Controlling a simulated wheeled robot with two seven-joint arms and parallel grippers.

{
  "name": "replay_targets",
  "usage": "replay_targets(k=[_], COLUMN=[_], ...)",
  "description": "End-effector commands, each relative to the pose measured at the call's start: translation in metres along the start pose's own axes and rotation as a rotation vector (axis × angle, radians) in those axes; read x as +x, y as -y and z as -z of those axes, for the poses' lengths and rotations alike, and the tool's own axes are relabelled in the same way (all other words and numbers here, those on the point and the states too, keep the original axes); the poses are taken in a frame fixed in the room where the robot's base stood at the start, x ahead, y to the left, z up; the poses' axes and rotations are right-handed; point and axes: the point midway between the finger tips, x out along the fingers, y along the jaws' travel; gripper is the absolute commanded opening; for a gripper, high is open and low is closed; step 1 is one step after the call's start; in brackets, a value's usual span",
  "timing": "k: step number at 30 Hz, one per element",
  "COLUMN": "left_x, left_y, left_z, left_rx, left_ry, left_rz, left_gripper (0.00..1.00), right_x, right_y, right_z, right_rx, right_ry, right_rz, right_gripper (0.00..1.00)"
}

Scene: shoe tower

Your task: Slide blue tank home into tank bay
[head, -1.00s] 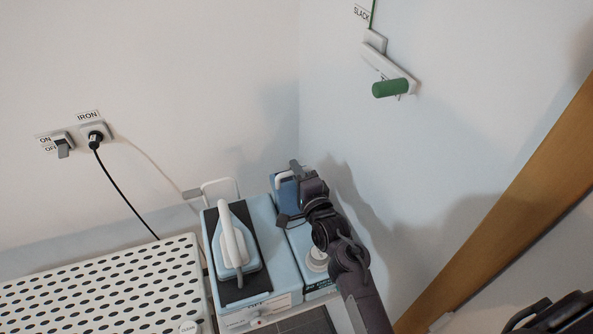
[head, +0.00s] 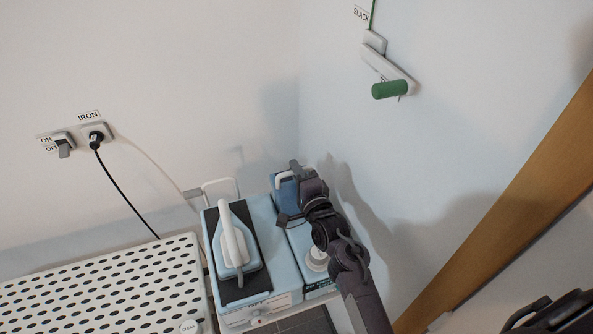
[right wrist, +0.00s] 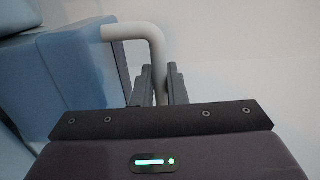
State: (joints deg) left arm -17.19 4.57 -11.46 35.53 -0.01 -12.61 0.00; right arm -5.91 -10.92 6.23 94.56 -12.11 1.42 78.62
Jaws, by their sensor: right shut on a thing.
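The blue tank (head: 287,194) sits at the back right of the light blue steam station (head: 264,219), mostly hidden behind my right arm in the head view. In the right wrist view the blue tank (right wrist: 75,75) fills the left side, and its white handle (right wrist: 145,33) bends down between my fingers. My right gripper (right wrist: 160,84) is shut on this handle. It also shows from above in the head view (head: 292,175). The tank bay is hidden by my arm and the tank, so I cannot tell how deep the tank sits. My left gripper is not in view.
A pale blue iron (head: 237,245) rests on the station's dark pad. A perforated white board (head: 110,290) lies at the left. The iron's plug (head: 95,137), a switch (head: 63,146) and a green-handled lever (head: 390,89) are on the walls. The right wall stands close to my arm.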

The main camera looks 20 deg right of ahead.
Motion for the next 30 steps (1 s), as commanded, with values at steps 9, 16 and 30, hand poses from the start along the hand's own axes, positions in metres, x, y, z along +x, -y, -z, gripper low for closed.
replay_targets(k=[9, 16, 30], left_x=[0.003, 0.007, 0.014], left_y=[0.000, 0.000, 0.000], left_z=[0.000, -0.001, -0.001], left_rx=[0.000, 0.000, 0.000], left_ry=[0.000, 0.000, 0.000], left_rz=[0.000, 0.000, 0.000], left_gripper=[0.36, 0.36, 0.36], right_x=[0.001, 0.001, 0.001], right_y=[-0.001, -0.006, -0.016], right_z=[0.000, 0.000, 0.000], right_rx=[0.000, 0.000, 0.000], right_ry=[0.000, 0.000, 0.000], right_rz=[0.008, 0.008, 0.009], right_gripper=[0.00, 0.00, 0.00])
